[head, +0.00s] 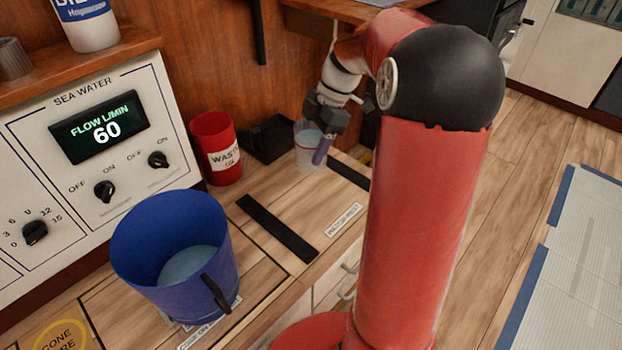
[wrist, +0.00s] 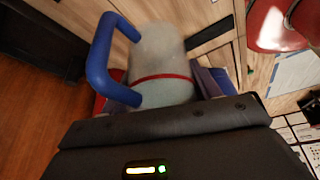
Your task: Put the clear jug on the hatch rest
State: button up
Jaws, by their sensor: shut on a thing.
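The clear jug (head: 306,157) is at the far end of the wooden counter in the head view, with pale water in it. In the wrist view the jug (wrist: 162,50) shows a red band and a blue handle (wrist: 95,55). My gripper (head: 322,140) is shut on the jug, with its fingers on either side of the body in the wrist view. Whether the jug's base touches the counter cannot be told. The hatch rest (head: 300,196) is the wooden area between two black strips, with its label at the front edge, nearer than the jug. Its surface looks bare.
A blue bucket (head: 135,262) with liquid stands on the counter at the near left. A red waste can (head: 213,137) and a black box (head: 265,138) stand by the back wall. The sea water panel (head: 130,190) borders the counter on the left.

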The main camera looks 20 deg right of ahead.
notch_tip(320, 180, down, 11)
jog(key=shift+r+b, duration=0.15)
jog(key=shift+b, duration=0.35)
jog(key=shift+f, duration=0.3)
jog(key=o, duration=1.3)
